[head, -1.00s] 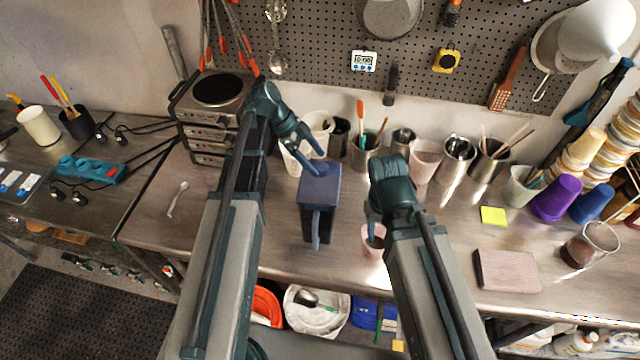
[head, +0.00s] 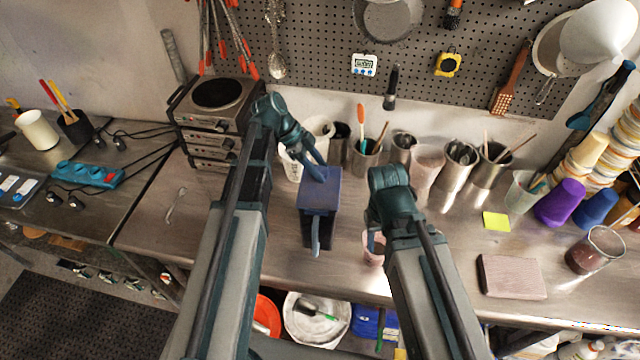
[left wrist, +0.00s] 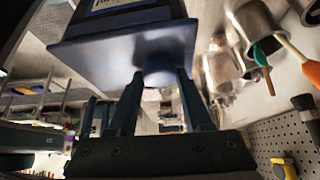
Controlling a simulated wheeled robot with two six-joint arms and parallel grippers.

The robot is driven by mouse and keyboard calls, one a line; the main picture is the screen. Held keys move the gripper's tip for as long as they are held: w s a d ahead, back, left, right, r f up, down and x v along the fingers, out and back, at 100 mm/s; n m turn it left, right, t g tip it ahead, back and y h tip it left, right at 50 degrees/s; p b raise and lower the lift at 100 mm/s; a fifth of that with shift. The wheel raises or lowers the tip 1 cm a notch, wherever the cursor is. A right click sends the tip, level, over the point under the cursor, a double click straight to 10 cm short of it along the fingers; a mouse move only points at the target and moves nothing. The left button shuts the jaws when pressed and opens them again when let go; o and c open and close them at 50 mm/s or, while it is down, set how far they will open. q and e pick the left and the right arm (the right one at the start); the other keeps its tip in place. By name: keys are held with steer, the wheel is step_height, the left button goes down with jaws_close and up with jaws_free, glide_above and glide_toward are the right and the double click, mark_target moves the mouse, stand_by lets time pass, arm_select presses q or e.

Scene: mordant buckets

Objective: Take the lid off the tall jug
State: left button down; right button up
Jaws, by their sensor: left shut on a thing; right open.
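The tall jug (head: 319,237) is dark blue, square and upright near the middle of the bench, with its handle (head: 316,232) on the near side. Its flat blue square lid (head: 322,200) is over the body; I cannot tell whether there is a gap under it. My left gripper (head: 318,172) comes in from the far left corner, above the lid. In the left wrist view its fingers are shut on the round knob (left wrist: 158,76) of the lid (left wrist: 120,48). My right gripper (head: 374,240) is open by the pink cup, its fingertips partly hidden by the wrist.
The pink cup (head: 372,253) stands right of the jug near the front edge. White pitchers (head: 290,165) and steel tool cups (head: 366,158) stand close behind. A hotplate stack (head: 215,120) is at the left, a pink block (head: 512,275) at the right. The bench left of my left arm is mostly clear.

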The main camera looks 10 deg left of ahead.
arm_select(q)
steer(key=shift+r+p, duration=0.75)
step_height(320, 180, up, 3)
steer(key=p, duration=0.2)
steer(key=shift+s+d+f+p, duration=0.1)
steer(key=shift+s+p, duration=0.05)
steer(key=shift+p, duration=0.25)
steer(key=s+d, duration=0.4)
steer(key=s, duration=0.3)
steer(key=s+d, duration=0.3)
steer(key=s, duration=0.3)
steer(key=shift+s+d+r+p, duration=0.35)
steer(key=shift+r, duration=0.05)
